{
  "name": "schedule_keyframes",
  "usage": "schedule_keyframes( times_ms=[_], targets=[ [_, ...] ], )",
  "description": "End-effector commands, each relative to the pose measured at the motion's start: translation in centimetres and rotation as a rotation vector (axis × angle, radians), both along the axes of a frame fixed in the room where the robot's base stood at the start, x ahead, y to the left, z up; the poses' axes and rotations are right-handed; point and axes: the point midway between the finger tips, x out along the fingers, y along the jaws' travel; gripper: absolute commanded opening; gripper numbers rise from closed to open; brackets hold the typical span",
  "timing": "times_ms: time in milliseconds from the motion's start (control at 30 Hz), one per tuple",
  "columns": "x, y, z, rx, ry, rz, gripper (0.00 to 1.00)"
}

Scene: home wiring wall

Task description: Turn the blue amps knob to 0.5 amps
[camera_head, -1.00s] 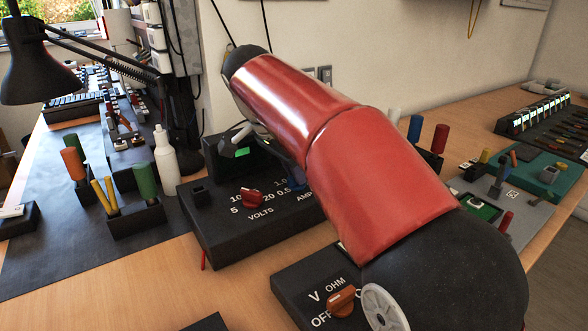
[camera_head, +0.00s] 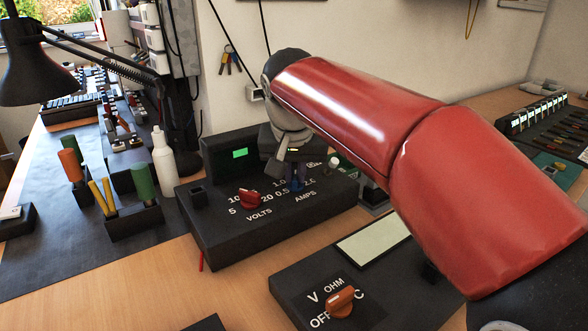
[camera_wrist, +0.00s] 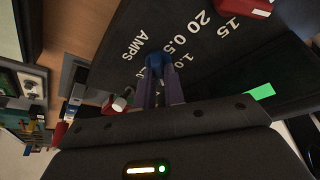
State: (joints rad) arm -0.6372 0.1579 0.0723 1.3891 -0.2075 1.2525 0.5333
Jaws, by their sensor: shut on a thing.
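The blue amps knob (camera_head: 294,183) sits on the sloped top of the black power supply box (camera_head: 226,240), above the "AMPS" label and beside the 0.5 and 1.0 marks. My gripper (camera_head: 293,178) is shut on it from above. In the wrist view the blue knob (camera_wrist: 158,62) shows between my two fingertips (camera_wrist: 158,72), close to the 0.5 mark. The fingers hide part of the dial, and I cannot tell exactly where the knob points. The red volts knob (camera_head: 250,198) is to the left on the same box.
A black multimeter (camera_head: 300,290) with an orange knob (camera_head: 341,300) lies in front of the box. A white bottle (camera_head: 163,165) and a screwdriver holder (camera_head: 130,218) stand to the left. My red arm spans the right side of the bench.

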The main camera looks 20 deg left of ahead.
Motion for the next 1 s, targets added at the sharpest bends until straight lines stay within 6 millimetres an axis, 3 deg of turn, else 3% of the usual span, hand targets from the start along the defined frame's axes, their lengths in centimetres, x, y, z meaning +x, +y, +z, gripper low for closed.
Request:
schedule_keyframes(
  times_ms=[1000],
  targets=[
    [0.49,-0.47,0.09,0.002,-0.001,0.961,0.0]
  ],
)
